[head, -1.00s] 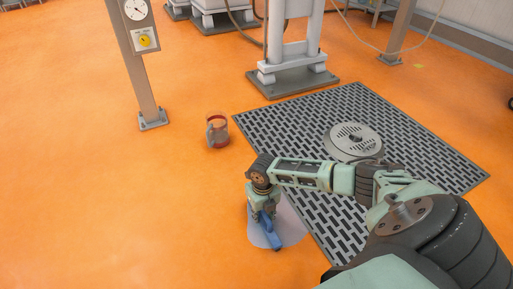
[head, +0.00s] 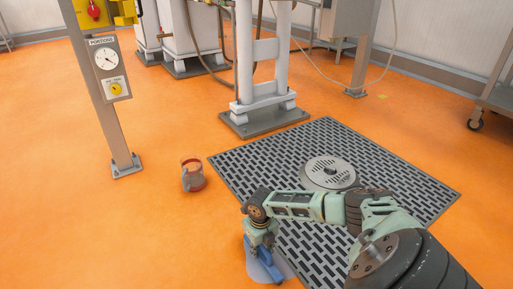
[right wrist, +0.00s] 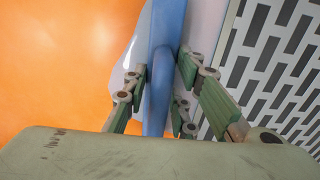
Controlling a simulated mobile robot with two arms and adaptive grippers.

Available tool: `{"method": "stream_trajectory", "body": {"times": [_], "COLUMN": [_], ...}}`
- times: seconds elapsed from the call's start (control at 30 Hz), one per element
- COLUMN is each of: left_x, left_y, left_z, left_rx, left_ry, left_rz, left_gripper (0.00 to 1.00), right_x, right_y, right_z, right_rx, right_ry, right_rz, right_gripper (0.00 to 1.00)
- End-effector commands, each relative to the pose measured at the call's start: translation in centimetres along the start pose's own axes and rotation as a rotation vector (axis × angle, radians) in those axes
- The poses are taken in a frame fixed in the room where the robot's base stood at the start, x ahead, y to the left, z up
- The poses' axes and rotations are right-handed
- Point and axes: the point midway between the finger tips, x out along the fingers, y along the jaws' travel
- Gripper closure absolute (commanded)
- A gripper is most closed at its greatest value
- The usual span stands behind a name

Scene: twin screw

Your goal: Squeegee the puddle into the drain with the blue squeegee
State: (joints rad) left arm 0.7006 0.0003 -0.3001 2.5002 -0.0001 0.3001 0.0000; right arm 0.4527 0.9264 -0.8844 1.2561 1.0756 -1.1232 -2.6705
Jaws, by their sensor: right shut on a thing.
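My right gripper (head: 262,238) points down near the left edge of the grated floor panel, shut on the blue squeegee (head: 269,271). In the right wrist view the blue squeegee (right wrist: 160,75) runs between the fingers (right wrist: 158,100). The puddle (head: 285,264) is a pale, glossy patch under and around the squeegee, on the orange floor beside the grating. The puddle also shows as pale areas on both sides of the squeegee in the right wrist view (right wrist: 206,22). The round slotted drain cover (head: 330,171) lies in the grating, up and right of the squeegee. My left gripper is out of view.
The dark grating (head: 260,158) surrounds the drain. A clear red-tinted jug (head: 193,177) stands on the floor left of it. A gauge post (head: 118,130) and a white machine stand (head: 262,110) are farther back. The orange floor at left is open.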

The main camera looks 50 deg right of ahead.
Motion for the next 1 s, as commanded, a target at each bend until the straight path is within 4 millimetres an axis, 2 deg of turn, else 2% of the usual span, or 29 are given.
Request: {"method": "stream_trajectory", "body": {"times": [0.3, 0.47, 0.8, 1.0], "left_x": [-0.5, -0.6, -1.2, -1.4], "left_y": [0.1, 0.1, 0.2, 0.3], "left_z": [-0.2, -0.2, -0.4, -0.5], "left_rx": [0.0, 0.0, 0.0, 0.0], "left_ry": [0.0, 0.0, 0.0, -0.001], "left_rz": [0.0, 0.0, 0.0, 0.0], "left_gripper": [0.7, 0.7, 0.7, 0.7], "right_x": [0.2, 0.2, 0.2, 0.1], "right_y": [-3.1, -3.8, -6.9, -7.6], "right_z": [0.0, 0.0, 0.0, 0.0], "right_rx": [0.002, 0.002, 0.002, 0.001], "right_ry": [0.0, 0.0, 0.0, 0.0], "right_rz": [-0.002, -0.002, -0.002, -0.001], "right_gripper": [1.0, 1.0, 1.0, 1.0]}}
